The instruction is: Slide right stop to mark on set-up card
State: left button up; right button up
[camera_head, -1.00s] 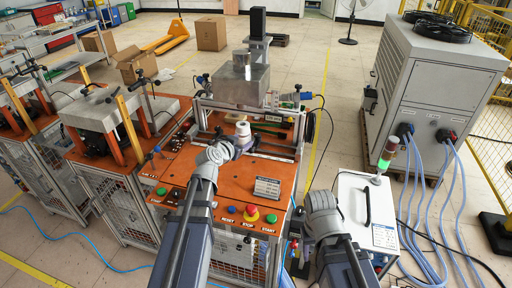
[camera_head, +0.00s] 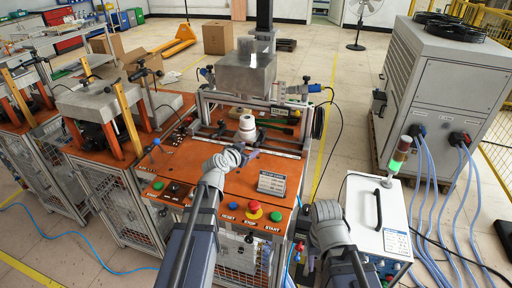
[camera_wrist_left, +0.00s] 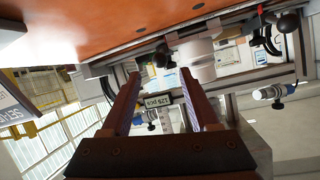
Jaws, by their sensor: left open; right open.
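The set-up card (camera_head: 271,183) stands at the front right of the orange table (camera_head: 180,165); its edge also shows in the left wrist view (camera_wrist_left: 14,104). Its writing is too small to read. A rail with black-knobbed clamps runs across the table's back; one black knob (camera_head: 306,79) is at its right, and a knob shows in the left wrist view (camera_wrist_left: 289,21). I cannot tell for certain which part is the right stop. My left gripper (camera_head: 252,154) is open and empty, in front of the white cylinder (camera_head: 247,128). My right gripper (camera_head: 305,252) is low beside the table, mostly hidden by its wrist.
A metal box (camera_head: 246,76) hangs above the rail. A white unit with a signal lamp (camera_head: 402,150) stands to the right, with a large chiller (camera_head: 440,90) behind it. Cables lie on the floor.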

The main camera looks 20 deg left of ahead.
aim_at(255, 145)
pick_arm(q)
jog(key=b+x, duration=0.3)
jog(key=x, duration=0.4)
jog(key=shift+w+f, duration=0.2)
jog(key=shift+w, duration=0.15)
jog(key=shift+r, duration=0.1)
jog(key=shift+c, duration=0.3)
grip_shut()
dwell(0.6)
